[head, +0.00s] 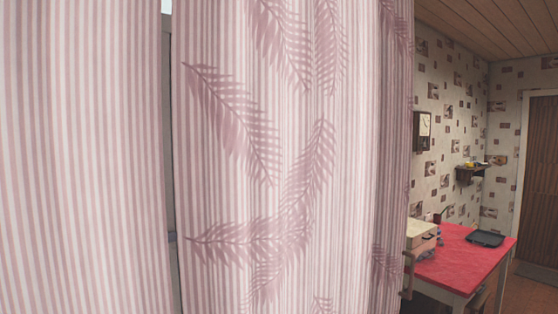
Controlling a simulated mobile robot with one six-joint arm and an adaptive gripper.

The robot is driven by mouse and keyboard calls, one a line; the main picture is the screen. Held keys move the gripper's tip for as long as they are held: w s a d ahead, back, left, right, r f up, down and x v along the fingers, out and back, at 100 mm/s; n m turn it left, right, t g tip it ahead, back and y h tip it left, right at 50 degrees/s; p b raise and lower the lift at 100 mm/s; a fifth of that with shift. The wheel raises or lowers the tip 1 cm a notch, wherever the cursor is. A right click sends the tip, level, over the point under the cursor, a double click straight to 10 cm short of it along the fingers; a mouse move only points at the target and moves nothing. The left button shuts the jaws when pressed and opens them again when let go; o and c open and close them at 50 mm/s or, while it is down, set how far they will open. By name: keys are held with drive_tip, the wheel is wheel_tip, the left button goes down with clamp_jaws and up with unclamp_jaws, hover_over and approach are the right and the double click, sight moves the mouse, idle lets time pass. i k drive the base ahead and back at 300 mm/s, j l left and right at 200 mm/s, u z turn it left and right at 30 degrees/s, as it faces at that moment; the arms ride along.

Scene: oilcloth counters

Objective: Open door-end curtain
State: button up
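A striped pink and white curtain panel with darker palm-leaf prints (270,150) hangs close in front of me and fills the middle of the head view. A second striped panel without visible leaves (80,150) hangs at the left. A narrow vertical gap (168,150) lies between the two panels, with a grey frame and a pale strip behind it. The leaf-print panel is on the side toward the brown door (540,180) at the far right. The tops and bottoms of both panels are out of view. My gripper is not in view.
Right of the curtain, a table with a red cloth (455,262) carries a dark tray (485,238) and a pale box (420,233). A clock (423,128) and a small shelf (472,172) are on the patterned wall. Some floor shows near the door.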

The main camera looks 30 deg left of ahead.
sight(292, 120)
drive_tip(key=u, duration=1)
drive_tip(key=i+l+z, duration=0.25)
drive_tip(key=l, duration=0.35)
drive_tip(key=i+l+z, duration=0.25)
drive_tip(key=i+l, duration=0.25)
